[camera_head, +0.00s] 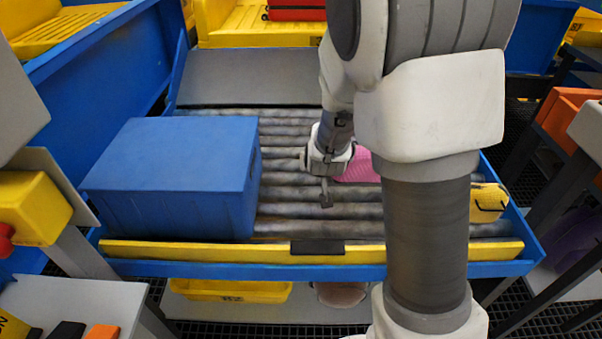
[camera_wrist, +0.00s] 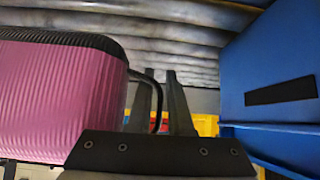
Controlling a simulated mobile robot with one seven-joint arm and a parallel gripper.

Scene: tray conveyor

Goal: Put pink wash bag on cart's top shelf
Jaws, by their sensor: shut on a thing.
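The pink wash bag (camera_head: 358,166) is at the roller conveyor, mostly hidden behind my arm in the head view. In the wrist view the ribbed pink bag (camera_wrist: 62,95) fills the left side, with a black top edge and a thin black strap looping from its right side. My gripper (camera_head: 327,200) points down just left of the bag. In the wrist view my gripper (camera_wrist: 160,78) has its fingers close together around the strap. I cannot tell which rack is the cart; a dark-framed rack (camera_head: 545,275) stands at the right.
A large blue box (camera_head: 170,172) covers the conveyor's left part. A yellow item (camera_head: 489,203) lies at the right end. A yellow-and-blue front rail (camera_head: 200,252) edges the rollers (camera_head: 285,226). Orange bins (camera_head: 572,118) stand at the right; a grey shelf with a yellow case (camera_head: 35,205) is at left.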

